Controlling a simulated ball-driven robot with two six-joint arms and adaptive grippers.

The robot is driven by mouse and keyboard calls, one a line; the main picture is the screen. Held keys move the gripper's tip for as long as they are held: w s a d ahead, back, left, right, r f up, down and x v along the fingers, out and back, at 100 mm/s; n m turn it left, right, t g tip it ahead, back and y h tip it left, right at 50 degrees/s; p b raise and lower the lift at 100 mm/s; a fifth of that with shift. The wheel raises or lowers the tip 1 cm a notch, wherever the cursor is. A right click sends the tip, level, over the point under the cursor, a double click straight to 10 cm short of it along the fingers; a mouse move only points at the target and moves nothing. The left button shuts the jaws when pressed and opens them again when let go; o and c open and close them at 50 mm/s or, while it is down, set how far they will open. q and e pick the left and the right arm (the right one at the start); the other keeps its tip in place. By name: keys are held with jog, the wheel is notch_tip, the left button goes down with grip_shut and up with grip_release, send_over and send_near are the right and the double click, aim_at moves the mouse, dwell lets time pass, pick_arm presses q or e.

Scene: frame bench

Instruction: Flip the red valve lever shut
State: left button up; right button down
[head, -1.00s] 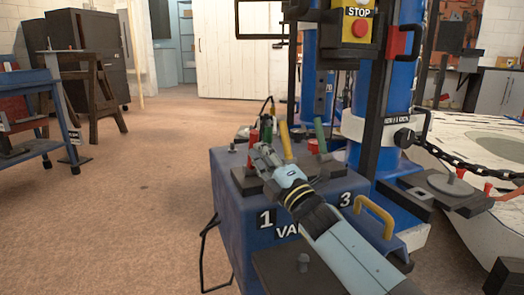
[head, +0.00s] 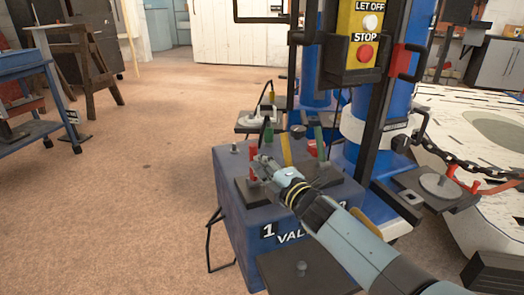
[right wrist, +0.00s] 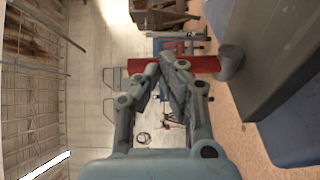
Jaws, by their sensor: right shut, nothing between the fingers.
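The red valve lever (head: 253,162) stands roughly upright at the left end of the blue valve block (head: 236,215). In the right wrist view the same red lever (right wrist: 204,64) runs sideways across the picture from a grey pivot. My right gripper (head: 259,164) is shut and empty, with its fingertips right beside the lever. In the right wrist view the shut fingertips (right wrist: 163,62) overlap the lever's middle; I cannot tell whether they touch it. My left gripper is not in view.
A yellow lever (head: 286,151) and a green lever (head: 319,144) stand farther right on the block. A blue column and the yellow control box (head: 357,40) rise behind it. A chain (head: 455,173) hangs at the right.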

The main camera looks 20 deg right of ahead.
aim_at(256, 151)
jog(key=w+g+p, duration=0.1)
jog(key=p, duration=0.1)
jog(key=w+p, duration=0.1)
jog(key=p, duration=0.1)
jog(key=shift+w+a+r+g, duration=0.1)
jog(key=shift+w+r+g, duration=0.2)
jog(key=shift+w+g, duration=0.1)
jog(key=shift+w, duration=0.75)
jog(key=shift+w+r, duration=0.15)
jog(key=shift+r, duration=0.05)
